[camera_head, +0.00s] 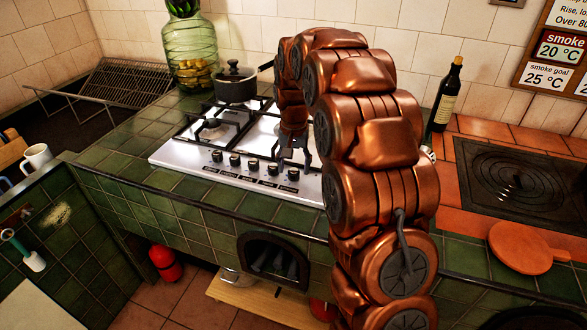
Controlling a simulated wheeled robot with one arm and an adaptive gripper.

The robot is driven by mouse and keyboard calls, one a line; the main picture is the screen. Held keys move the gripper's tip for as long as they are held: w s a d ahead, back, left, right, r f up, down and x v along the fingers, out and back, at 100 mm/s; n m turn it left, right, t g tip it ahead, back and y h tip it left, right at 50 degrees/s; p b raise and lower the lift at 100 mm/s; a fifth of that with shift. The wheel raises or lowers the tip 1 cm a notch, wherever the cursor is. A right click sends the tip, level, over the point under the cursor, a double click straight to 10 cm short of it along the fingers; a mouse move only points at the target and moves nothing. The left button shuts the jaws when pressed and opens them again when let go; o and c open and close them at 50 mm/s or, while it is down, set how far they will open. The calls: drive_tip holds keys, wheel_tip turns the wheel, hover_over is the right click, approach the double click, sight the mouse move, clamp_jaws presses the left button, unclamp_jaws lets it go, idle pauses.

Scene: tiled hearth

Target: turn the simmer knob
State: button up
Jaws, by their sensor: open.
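A steel gas hob (190,155) is set in the green tiled counter. A row of several black knobs (253,166) runs along its front edge, with small dark labels below them. The labels are too small to read, so I cannot tell which one is the simmer knob. My copper arm arches over the hob from the right. My gripper (294,160) points down, open, above the hob's front right part, just behind the rightmost visible knobs. I cannot tell whether it touches any knob. My arm hides the hob's right end.
A dark lidded pot (236,84) stands on the back burner. A wine bottle (446,95), a dark hotplate (515,180) and a round orange board (520,248) are right of my arm. A wire rack (120,90) is at left.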

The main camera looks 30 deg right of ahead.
sight(293, 171)
wheel_tip(293, 171, up, 10)
drive_tip(key=shift+r, duration=0.25)
idle(0.6)
drive_tip(key=s+a+r+n+p, duration=0.1)
drive_tip(key=s+a, duration=0.2)
drive_tip(key=s, duration=0.3)
drive_tip(key=s+a+r+n+g+p, duration=0.1)
drive_tip(key=s+a, duration=0.2)
drive_tip(key=s, duration=0.4)
drive_tip(key=s+a+r+n+p, duration=0.1)
drive_tip(key=s+a+p, duration=0.15)
drive_tip(key=s, duration=0.35)
drive_tip(key=s+a+f+n+p, duration=0.1)
drive_tip(key=s, duration=0.8)
drive_tip(key=s+a+f+n+p, duration=0.1)
drive_tip(key=s+a+f+n, duration=0.1)
drive_tip(key=s, duration=0.8)
drive_tip(key=shift+a+f+g, duration=0.15)
drive_tip(key=shift+f+g, duration=0.15)
drive_tip(key=shift+g, duration=0.1)
